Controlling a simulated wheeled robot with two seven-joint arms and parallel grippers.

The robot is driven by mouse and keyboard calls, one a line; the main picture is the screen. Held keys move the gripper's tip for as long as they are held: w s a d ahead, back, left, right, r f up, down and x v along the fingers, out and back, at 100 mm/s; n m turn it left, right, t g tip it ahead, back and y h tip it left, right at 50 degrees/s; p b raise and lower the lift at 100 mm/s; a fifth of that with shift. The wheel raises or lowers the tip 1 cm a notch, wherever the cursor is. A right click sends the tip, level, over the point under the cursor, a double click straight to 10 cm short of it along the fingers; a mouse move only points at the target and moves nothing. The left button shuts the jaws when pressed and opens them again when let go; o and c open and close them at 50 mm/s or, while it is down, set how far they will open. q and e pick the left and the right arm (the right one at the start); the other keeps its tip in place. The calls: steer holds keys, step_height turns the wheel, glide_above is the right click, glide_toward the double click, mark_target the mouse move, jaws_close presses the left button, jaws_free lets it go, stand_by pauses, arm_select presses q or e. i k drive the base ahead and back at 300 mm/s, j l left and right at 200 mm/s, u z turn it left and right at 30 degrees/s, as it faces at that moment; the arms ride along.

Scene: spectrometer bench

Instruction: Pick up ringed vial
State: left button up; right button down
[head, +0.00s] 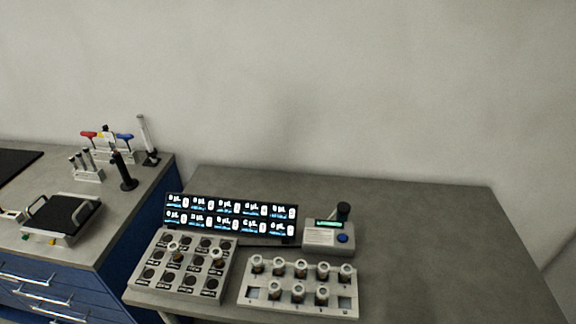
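Several small vials with pale caps stand upright in a light rack (306,307) at the front of the grey table. One of them is a vial (257,264) at the rack's left end. Two more pale-topped items stand in the block with round dark wells: one vial (216,258) at its right and another (173,248) further left. The vials are too small to tell which one carries a ring. Neither of my grippers shows in the head view.
A display panel (231,217) with lit readouts stands behind the well block (160,289). A small device (329,238) with a blue button sits behind the rack. The table's right side (440,240) is clear. A blue-fronted bench (75,283) at left holds a scale-like device (62,217) and pipettes.

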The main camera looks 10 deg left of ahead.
mark_target(174, 247)
steer(key=u, duration=1.2)
